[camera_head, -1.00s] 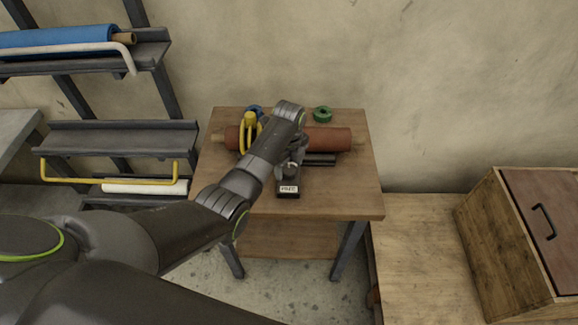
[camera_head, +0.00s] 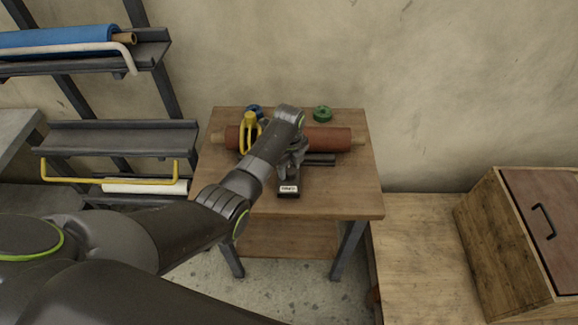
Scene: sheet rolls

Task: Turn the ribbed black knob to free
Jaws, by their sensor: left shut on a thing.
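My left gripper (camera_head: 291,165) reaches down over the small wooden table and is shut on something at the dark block. The ribbed black knob cannot be made out; the fingers and wrist cover that spot, so it appears to be what they hold. The dark block (camera_head: 289,194) lies toward the table's front and carries a white label (camera_head: 289,188) with dark lettering, too small to read. A brown-red roll (camera_head: 325,139) lies across the table behind the gripper, partly covered by my wrist. My right gripper is out of view.
A yellow handle-like part (camera_head: 250,133) and a blue item (camera_head: 254,110) are left of my wrist. A green ring (camera_head: 322,114) sits at the back of the wooden table (camera_head: 350,195). A rack (camera_head: 120,138) stands left, a wooden cabinet (camera_head: 500,245) right.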

